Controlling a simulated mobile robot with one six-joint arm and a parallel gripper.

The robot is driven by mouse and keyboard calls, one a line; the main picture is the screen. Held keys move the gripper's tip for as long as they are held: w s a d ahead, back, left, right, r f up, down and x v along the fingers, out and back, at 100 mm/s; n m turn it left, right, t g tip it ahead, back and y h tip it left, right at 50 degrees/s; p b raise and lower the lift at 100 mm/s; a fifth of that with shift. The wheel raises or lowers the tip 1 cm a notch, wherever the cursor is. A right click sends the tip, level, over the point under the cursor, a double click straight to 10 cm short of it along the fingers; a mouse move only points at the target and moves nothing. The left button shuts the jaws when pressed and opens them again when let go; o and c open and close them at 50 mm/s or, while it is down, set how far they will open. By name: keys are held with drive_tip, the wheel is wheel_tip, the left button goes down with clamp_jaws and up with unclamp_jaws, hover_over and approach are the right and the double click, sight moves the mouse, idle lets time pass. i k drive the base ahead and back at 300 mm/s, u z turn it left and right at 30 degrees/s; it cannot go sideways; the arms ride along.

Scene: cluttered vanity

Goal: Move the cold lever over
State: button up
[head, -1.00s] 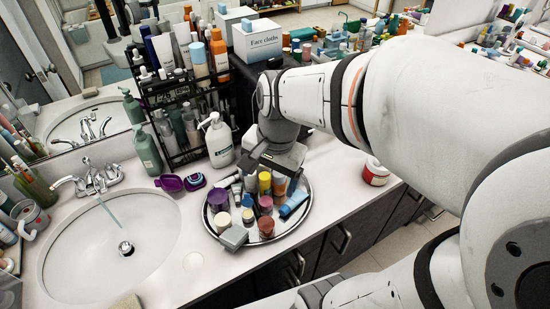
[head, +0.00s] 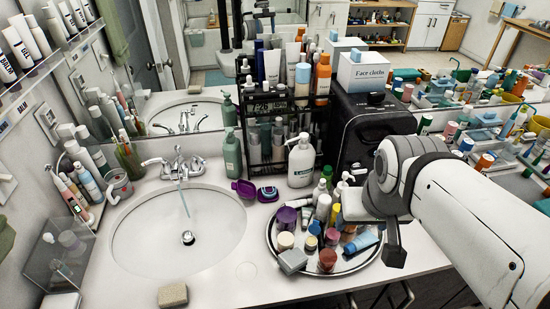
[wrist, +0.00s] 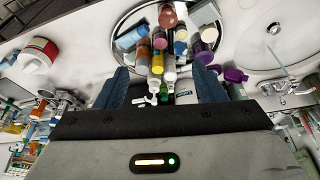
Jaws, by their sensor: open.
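The chrome faucet (head: 178,165) stands at the back left rim of the sink, with water running from its spout. It has two levers; the right-hand lever (head: 197,164) shows beside the spout. No marking shows which one is cold. The faucet also appears at the right edge of the wrist view (wrist: 287,88). My gripper (wrist: 162,72) is open and empty, its fingers apart over the tray's bottles. In the head view it is over the right side of the tray, well right of the faucet, and its fingertips are partly hidden.
A white pump bottle (head: 301,162), a purple container (head: 245,189) and a green bottle (head: 232,155) stand behind. A sponge (head: 172,295) lies in front.

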sight(195, 165)
drive_tip(key=u, duration=0.1)
drive_tip(key=k, duration=0.5)
drive_tip(key=z, duration=1.3)
drive_tip(key=k, duration=1.25)
drive_tip(key=u, duration=1.5)
drive_tip(key=i, duration=1)
drive_tip(key=u, duration=0.05)
